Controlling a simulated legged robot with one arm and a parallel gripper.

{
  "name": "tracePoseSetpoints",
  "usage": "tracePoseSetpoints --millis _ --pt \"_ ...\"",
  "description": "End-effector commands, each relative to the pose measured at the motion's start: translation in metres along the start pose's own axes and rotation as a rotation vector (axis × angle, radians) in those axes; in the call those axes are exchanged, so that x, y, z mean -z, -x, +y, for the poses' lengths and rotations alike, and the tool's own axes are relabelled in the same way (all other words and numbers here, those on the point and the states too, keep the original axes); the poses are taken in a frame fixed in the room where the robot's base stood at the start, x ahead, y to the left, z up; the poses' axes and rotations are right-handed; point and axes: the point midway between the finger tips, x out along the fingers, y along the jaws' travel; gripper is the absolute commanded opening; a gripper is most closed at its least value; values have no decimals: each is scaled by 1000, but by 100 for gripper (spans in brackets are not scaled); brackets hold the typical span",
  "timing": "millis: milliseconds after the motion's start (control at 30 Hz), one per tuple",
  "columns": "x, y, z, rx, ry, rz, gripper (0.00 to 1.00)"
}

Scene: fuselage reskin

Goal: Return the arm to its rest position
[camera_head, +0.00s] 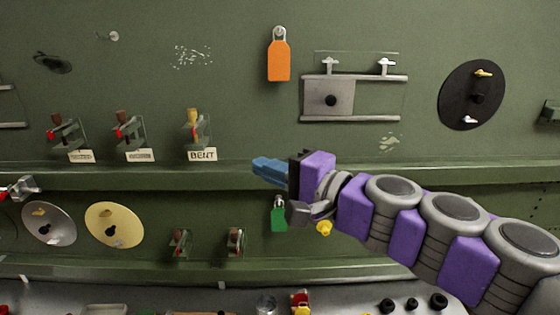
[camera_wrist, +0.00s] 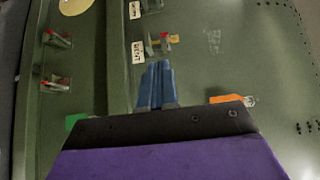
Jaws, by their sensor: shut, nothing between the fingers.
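My arm is purple and grey and reaches in from the right of the head view. My gripper (camera_head: 262,168) has blue fingers that point left, in front of the green panel's horizontal ledge. In the wrist view the blue fingers of my gripper (camera_wrist: 156,70) lie together, with nothing between them. The gripper is below and right of the lever labelled BENT (camera_head: 195,130) and below the orange tag (camera_head: 279,58). A green tag (camera_head: 278,218) hangs just under the gripper, partly hidden by my wrist.
A sliding grey plate in rails (camera_head: 331,97) and a black disc (camera_head: 472,95) are on the upper panel. A silver disc (camera_head: 49,223) and a yellow disc (camera_head: 115,225) are at lower left. Small levers (camera_head: 180,242) sit below the ledge. A grey shelf with parts runs along the bottom.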

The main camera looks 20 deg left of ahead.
Motion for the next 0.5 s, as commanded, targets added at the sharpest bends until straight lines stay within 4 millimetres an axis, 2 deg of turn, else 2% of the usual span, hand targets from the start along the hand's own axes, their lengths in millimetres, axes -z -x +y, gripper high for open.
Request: tracePoseSetpoints --millis 167,267,367,400,467,500 --pt "-7 5 8 -23 38 -12 0" --pt "-29 14 35 -102 140 -59 0" --pt "-58 31 89 -256 272 -130 0" --pt "-67 40 114 -328 319 -159 0" --pt "-76 57 151 -441 376 -195 0" --pt "-81 70 175 -516 403 -222 0"
